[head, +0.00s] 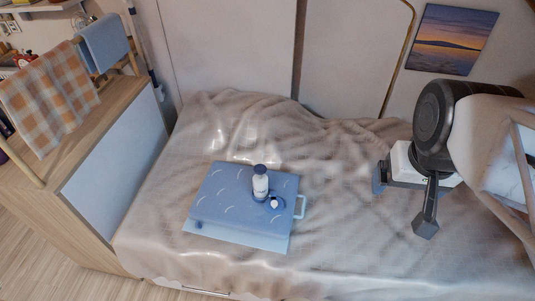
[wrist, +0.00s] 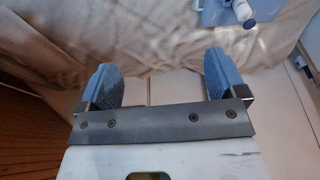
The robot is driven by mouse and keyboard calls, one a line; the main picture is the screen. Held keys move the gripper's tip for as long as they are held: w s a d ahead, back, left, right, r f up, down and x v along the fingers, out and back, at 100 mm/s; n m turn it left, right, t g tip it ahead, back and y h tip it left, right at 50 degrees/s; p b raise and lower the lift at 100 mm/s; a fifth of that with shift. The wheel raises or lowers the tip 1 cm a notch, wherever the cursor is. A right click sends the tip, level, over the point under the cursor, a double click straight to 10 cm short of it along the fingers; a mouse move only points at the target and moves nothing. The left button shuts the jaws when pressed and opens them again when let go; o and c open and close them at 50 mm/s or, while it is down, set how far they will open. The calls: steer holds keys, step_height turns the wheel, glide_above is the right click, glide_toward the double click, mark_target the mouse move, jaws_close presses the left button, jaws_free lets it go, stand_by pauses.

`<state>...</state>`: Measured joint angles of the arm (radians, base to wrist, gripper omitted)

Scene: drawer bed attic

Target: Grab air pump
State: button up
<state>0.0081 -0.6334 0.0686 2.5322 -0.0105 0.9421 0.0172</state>
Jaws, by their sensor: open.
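A small white bottle-shaped object with a dark top and a dark lower band, likely the air pump (head: 260,182), stands on a flat blue case (head: 228,212) on the bed. It also shows, cut off by the top edge, in the wrist view (wrist: 242,11). A small white piece (head: 274,204) with a dark blue ring lies beside its base. My gripper (head: 402,200) is to the right of the case, apart from it, over the bed. In the wrist view its two blue-grey fingers (wrist: 160,78) are wide apart with nothing between them.
The rumpled beige bed cover (head: 340,240) is clear between case and gripper. The case has a pale handle (head: 300,207) on its right side. A wooden cabinet (head: 115,150) with a checked cloth (head: 50,98) stands at the left. Pale wall panels are behind the bed.

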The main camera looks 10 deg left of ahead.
steer(key=w+a+f+n+t, duration=0.1)
steer(key=w+a+f, duration=0.15)
steer(key=w, duration=0.35)
steer(key=w+a+f+t, duration=0.1)
steer(key=w+f, duration=0.3)
steer(key=w, duration=0.2)
steer(key=n+t+y, duration=0.4)
steer(key=t, duration=0.1)
glide_above(263, 183)
steer(key=s+d, duration=0.2)
steer(key=d, duration=0.9)
step_height(263, 183, down, 20)
steer(key=a+f+y, duration=0.1)
steer(key=a+f, duration=0.1)
steer(key=f, duration=0.2)
steer(key=s+a+f+n+t+y, duration=0.1)
steer(key=a+f, duration=0.2)
steer(key=f, duration=0.1)
steer(key=s+a+f+n+y, duration=0.1)
steer(key=a+f, duration=0.2)
steer(key=f, duration=0.1)
steer(key=shift+a+t+y, duration=0.25)
steer(key=shift+t+y, duration=0.05)
steer(key=shift+y, duration=0.1)
steer(key=shift+x, duration=1.3)
steer(key=shift+w+f, duration=0.1)
